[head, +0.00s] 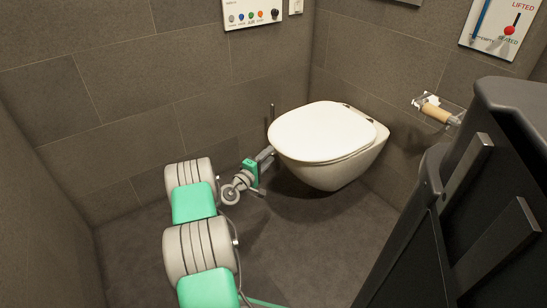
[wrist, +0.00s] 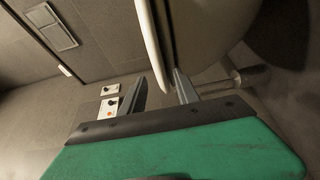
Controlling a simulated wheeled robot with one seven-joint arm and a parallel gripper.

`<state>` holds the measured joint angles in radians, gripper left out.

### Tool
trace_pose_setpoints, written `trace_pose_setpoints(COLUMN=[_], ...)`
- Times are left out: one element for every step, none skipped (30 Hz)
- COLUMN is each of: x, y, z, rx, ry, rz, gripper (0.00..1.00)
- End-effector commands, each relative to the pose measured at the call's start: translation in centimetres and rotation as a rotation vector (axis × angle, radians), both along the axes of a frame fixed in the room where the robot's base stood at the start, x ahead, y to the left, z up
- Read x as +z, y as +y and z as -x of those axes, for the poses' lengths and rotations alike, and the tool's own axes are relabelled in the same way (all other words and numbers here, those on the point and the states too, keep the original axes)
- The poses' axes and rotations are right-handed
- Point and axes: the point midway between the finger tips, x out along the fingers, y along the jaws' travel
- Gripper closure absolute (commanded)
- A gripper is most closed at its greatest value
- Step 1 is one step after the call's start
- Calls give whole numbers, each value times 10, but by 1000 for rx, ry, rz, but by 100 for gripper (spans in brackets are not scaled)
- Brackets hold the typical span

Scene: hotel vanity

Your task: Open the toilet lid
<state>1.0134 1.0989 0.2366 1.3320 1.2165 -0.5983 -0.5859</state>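The toilet (head: 335,174) is white and wall-mounted, with its lid (head: 320,130) lying flat and closed over the bowl. My gripper (head: 268,154) is at the lid's left edge in the head view, at about rim height. In the wrist view, my gripper (wrist: 158,74) is open, with its two dark fingers apart. The pale lid edge (wrist: 152,45) shows between the fingers, and the bowl (wrist: 210,28) is to the right, partly behind the right finger. I cannot tell whether either finger touches the lid.
A toilet paper roll (head: 436,113) is on the right wall. A control panel (head: 252,13) and a sign (head: 503,27) hang on the walls. A dark cabinet-like body (head: 480,200) fills the right foreground. The floor (head: 300,250) in front is clear.

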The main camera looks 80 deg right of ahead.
Motion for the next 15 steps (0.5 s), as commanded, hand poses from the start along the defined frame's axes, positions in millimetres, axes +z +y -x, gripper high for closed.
trace_pose_setpoints(x=[-3,-3,-3,-3,-3,-2,-2,-1,-1,-1,0,0,0,0,0], y=[-10,-15,-21,-25,-29,-32,-34,-36,-37,-37,-37,-37,-37,-37,-37], z=[4,7,8,9,10,11,12,12,12,12,12,12,12,12,12], rx=[-2,-2,-2,-2,-1,-1,-1,0,1,1,1,2,2,2,2], ry=[-2,-3,-3,-3,-3,-3,-2,-2,-2,-2,-1,-2,-2,-2,-3], rz=[3,3,2,2,1,1,1,1,0,0,-1,-2,-2,-2,-1], gripper=[62,62,62,62,62,62,62,62,62,62,62,62,62,62,62])
